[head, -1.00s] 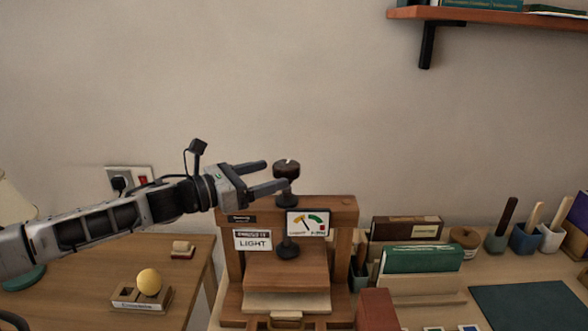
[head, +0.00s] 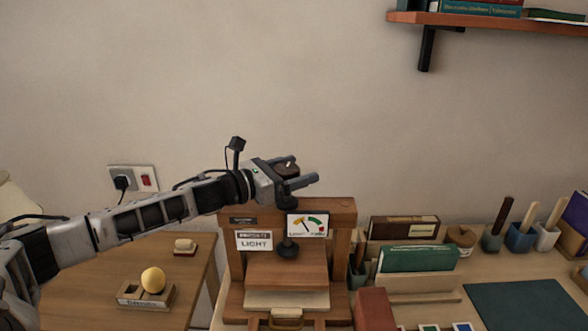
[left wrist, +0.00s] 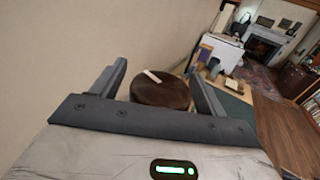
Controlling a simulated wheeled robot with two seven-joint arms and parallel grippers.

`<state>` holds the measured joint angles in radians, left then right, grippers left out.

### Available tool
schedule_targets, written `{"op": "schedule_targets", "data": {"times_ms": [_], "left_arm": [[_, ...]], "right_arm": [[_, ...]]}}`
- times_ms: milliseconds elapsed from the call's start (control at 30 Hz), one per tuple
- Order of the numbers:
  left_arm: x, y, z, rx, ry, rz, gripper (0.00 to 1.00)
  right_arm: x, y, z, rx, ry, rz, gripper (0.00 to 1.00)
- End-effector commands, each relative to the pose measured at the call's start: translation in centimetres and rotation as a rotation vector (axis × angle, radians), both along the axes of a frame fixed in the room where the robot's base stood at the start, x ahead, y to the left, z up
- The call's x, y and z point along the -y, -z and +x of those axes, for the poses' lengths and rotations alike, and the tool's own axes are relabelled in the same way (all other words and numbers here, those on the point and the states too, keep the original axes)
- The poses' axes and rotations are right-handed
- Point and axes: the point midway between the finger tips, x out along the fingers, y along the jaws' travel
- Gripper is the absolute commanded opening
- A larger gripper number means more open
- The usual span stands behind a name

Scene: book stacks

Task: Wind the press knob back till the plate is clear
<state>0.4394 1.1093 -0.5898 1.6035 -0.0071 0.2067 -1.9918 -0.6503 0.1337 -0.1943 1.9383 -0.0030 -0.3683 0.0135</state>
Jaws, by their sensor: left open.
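The wooden press (head: 340,212) stands on the desk with a gauge (head: 307,225) and a sign reading LIGHT on its front. Its dark round knob (left wrist: 160,91), with a pale mark on top, sits on the screw above the crossbeam. My left gripper (head: 305,171) is open at knob height. In the left wrist view its fingers stand on either side of the knob, with a gap showing on the left. In the head view the gripper partly hides the knob. The plate (head: 288,277) lies low in the frame under the screw foot (head: 287,250). My right gripper is out of view.
To the right of the press are a green book (head: 418,258), a red-brown block (head: 375,308), cups with tools (head: 524,238) and a dark green mat (head: 530,304). A side table at left holds a yellow ball (head: 153,280). A shelf (head: 500,20) hangs upper right.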

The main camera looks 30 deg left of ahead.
Motion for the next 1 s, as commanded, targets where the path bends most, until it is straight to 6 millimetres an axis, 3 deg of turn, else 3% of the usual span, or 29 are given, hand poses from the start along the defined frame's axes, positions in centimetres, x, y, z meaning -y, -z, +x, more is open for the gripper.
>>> {"op": "schedule_targets", "data": {"times_ms": [67, 100, 233, 267, 667, 1000], "left_arm": [[0.0, 0.02, -0.01, 0.0, 0.0, 0.0, 0.74], [0.0, 0.03, -0.01, 0.0, 0.0, 0.0, 0.68], [-0.01, 0.02, -0.02, 0.0, 0.0, 0.0, 0.32], [-0.01, 0.02, -0.03, 0.0, 0.0, 0.0, 0.29], [-0.04, 0.21, -0.03, -0.001, -0.058, -0.003, 0.29], [-0.33, 0.05, 0.07, 0.001, -0.305, -0.005, 0.29]], "right_arm": [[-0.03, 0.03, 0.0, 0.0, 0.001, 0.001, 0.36], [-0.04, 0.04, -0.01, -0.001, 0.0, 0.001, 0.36], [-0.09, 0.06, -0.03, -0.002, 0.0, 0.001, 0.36], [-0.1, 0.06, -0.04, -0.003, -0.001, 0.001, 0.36], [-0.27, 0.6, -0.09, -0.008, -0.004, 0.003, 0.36], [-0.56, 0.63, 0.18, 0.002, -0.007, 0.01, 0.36]]}}
